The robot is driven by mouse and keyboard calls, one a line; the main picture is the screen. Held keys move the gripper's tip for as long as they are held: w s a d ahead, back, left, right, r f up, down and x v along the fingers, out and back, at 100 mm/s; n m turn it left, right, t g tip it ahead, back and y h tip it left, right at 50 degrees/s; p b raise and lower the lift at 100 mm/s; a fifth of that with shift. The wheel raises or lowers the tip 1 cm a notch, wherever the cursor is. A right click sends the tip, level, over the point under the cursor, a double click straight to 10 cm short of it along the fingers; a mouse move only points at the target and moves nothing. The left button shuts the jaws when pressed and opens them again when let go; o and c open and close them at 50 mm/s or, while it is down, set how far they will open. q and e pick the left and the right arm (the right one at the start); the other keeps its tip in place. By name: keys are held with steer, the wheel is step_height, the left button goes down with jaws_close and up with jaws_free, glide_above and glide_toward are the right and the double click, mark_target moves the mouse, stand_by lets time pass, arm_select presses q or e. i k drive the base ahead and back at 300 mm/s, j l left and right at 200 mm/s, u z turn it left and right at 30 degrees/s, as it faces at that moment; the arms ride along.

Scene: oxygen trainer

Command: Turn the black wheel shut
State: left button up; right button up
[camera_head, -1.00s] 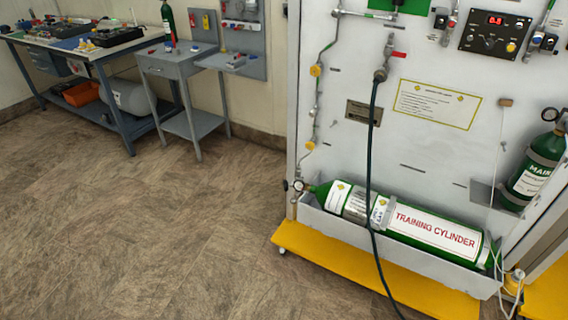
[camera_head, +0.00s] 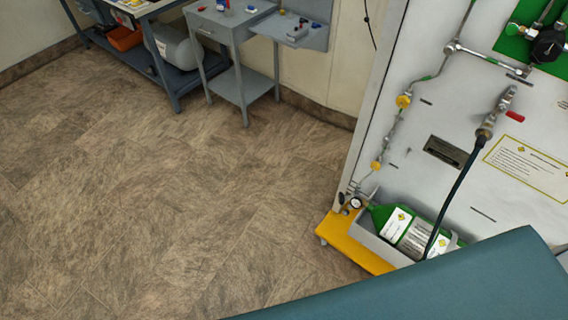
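A black round fitting (camera_head: 548,45) sits on a green plate at the top right of the white panel. It may be the black wheel, but I cannot tell for sure. The green training cylinder (camera_head: 382,216) lies in a tray at the foot of the panel. A small round gauge (camera_head: 355,203) and small dark fittings (camera_head: 345,209) are at its left end, too small to make out. The right part of the cylinder is hidden. Neither gripper is in view.
The white panel (camera_head: 440,110) carries pipework, a red-handled valve (camera_head: 515,116) and a dark hose (camera_head: 459,190). A yellow base (camera_head: 352,244) juts out below. A grey side table (camera_head: 240,48) and a blue workbench (camera_head: 160,70) stand behind. The floor (camera_head: 170,190) at left is clear.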

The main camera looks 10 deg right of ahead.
mark_target(342, 198)
steer(key=i+j+u, duration=0.15)
steer(key=i+u, duration=0.3)
steer(key=i, duration=0.15)
steer(key=i+l+u, duration=0.1)
steer(key=i+u, duration=0.3)
steer(key=i, duration=0.15)
steer(key=i+z, duration=0.4)
steer(key=i+j+z, duration=0.2)
steer(key=z, duration=0.25)
steer(key=i+z, duration=0.15)
steer(key=z, duration=0.3)
steer(key=i+j+z, duration=0.1)
steer(key=z, duration=0.35)
steer(key=i+j+z, duration=0.15)
steer(key=z, duration=0.3)
steer(key=i+j+z, duration=0.1)
steer(key=z, duration=0.35)
steer(key=j+z, duration=0.25)
steer(key=z, duration=0.2)
steer(key=i+j+z, duration=0.15)
steer(key=z, duration=0.35)
steer(key=j+z, duration=0.45)
steer(key=i+j+z, duration=0.1)
steer(key=j+z, duration=0.2)
steer(key=z, duration=0.2)
steer(key=j+z, duration=0.35)
steer(key=z, duration=0.15)
